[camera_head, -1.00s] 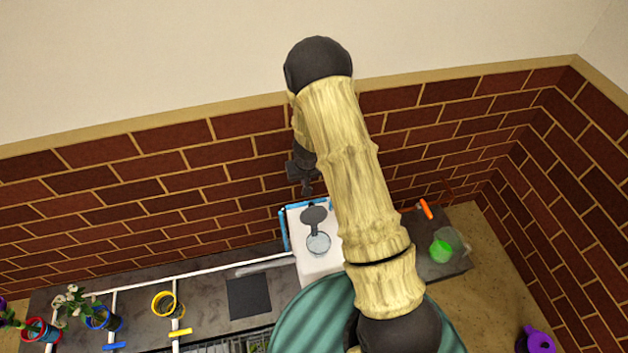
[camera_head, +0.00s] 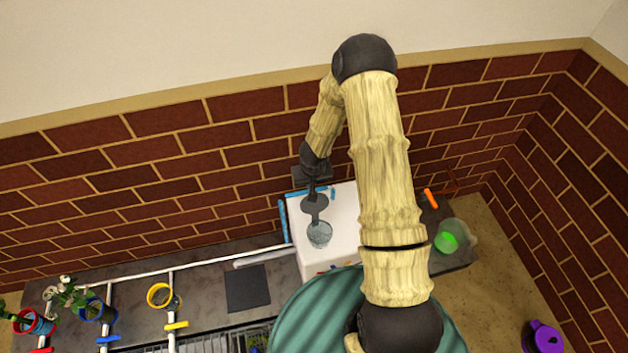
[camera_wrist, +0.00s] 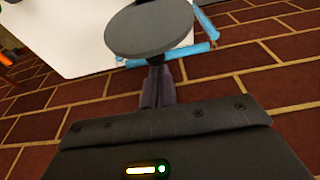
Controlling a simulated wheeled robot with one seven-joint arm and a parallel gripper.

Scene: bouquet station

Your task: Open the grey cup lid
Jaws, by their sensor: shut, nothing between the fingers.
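The grey cup lid (camera_head: 314,204) is a round dark disc swung back off its clear cup (camera_head: 319,236), on the wall side, so the cup's mouth is uncovered in the head view. In the wrist view the lid (camera_wrist: 150,28) shows large at the top, hiding the cup. My gripper (camera_head: 313,189) is just behind the lid, on the wall side. In the wrist view its fingertips (camera_wrist: 158,72) are together and empty, right at the lid's near edge. I cannot tell whether they touch it.
The cup stands on a white block (camera_head: 342,225) with blue edging (camera_head: 283,219). A brick wall (camera_head: 240,170) is close behind. To the right are an orange-handled item (camera_head: 431,198) and a clear container with green inside (camera_head: 450,240). Coloured rings, including a yellow one (camera_head: 160,296), are at left.

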